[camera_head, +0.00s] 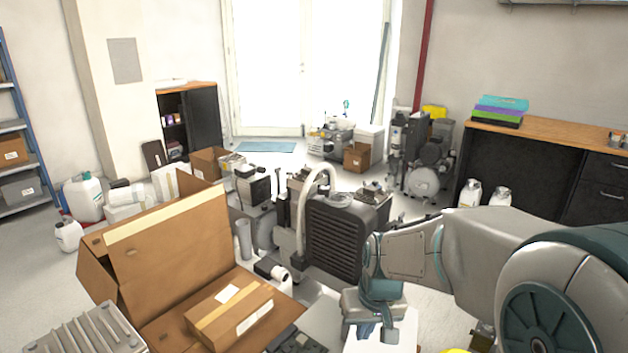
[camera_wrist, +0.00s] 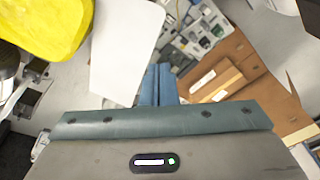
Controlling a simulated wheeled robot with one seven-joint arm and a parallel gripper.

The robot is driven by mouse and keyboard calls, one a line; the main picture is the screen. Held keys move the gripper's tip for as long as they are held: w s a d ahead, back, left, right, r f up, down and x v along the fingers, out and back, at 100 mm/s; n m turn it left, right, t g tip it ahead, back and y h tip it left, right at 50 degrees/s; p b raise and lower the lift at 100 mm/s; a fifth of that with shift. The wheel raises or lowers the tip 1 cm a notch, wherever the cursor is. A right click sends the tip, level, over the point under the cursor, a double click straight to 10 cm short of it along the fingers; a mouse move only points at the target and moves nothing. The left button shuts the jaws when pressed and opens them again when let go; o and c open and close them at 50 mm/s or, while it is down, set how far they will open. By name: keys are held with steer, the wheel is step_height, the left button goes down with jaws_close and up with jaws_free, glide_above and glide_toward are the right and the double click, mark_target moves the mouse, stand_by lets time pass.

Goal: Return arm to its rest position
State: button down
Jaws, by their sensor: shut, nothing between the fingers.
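My arm reaches in from the right side of the head view, bent, with my gripper (camera_head: 388,328) at its end pointing downward in the lower middle. In the wrist view my gripper (camera_wrist: 158,84) shows blue-grey fingers pressed together with nothing between them. The fingers hang above a white flat surface (camera_head: 385,337), which also shows in the wrist view (camera_wrist: 126,50). I cannot tell how far above it they are.
A large open cardboard box (camera_head: 175,253) with a smaller box (camera_head: 229,309) stands at the left. A dark ribbed compressor (camera_head: 337,236) stands close behind my gripper. A yellow object (camera_wrist: 38,32) lies near. A wooden-topped cabinet (camera_head: 540,130) is at right.

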steer(key=s+d+r+p, duration=0.2)
steer(key=s+r+p, duration=0.1)
steer(key=s+r, duration=0.3)
steer(key=s+d+r+m+t+h+p, duration=0.1)
steer(key=s+d+r+p, duration=0.2)
steer(key=s+r, duration=0.3)
steer(key=shift+s+d+r+m+p, duration=0.15)
steer(key=shift+s+r+m+p, duration=0.2)
steer(key=shift+r+p, duration=0.45)
steer(key=shift+d+r, duration=0.1)
steer(key=shift+r, duration=0.05)
